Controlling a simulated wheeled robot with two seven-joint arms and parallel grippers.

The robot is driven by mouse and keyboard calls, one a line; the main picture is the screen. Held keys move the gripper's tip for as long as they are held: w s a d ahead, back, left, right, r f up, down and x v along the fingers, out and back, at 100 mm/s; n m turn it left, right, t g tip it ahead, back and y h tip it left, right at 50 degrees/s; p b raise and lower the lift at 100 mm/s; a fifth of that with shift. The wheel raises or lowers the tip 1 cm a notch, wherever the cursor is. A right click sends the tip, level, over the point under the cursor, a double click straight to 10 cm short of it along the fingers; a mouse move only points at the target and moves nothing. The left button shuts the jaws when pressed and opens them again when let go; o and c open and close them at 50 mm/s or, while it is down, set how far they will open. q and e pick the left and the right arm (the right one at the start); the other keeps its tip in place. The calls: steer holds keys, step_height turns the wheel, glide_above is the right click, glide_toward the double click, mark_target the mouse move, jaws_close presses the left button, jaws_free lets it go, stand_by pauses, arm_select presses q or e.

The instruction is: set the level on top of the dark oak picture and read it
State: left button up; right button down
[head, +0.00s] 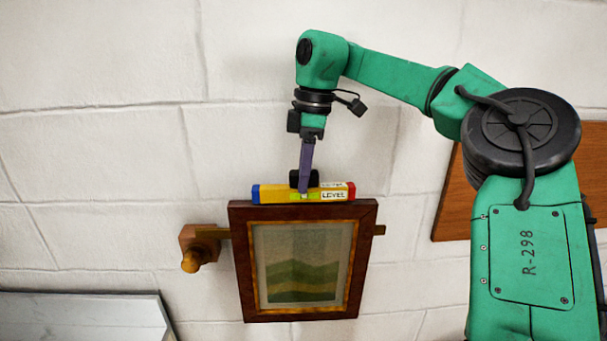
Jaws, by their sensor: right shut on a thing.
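The dark oak picture (239,263) hangs on the white block wall, showing green hills, and looks slightly tilted. The yellow level (275,194) has a blue left end, a red right end and a "LEVEL" label. It lies along the picture's top edge and appears to touch it. A green vial window shows near its middle, but the bubble is too small to read. My right gripper (304,187) comes down from above and is shut on the level at its middle, hiding part of it. My left gripper is not in view.
A brown wooden panel (455,205) is at the right. A grey-white surface (80,318) is at lower left.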

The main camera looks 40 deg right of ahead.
steer(key=shift+f, duration=0.3)
stand_by(0.6)
steer(key=c, duration=0.5)
jaws_free()
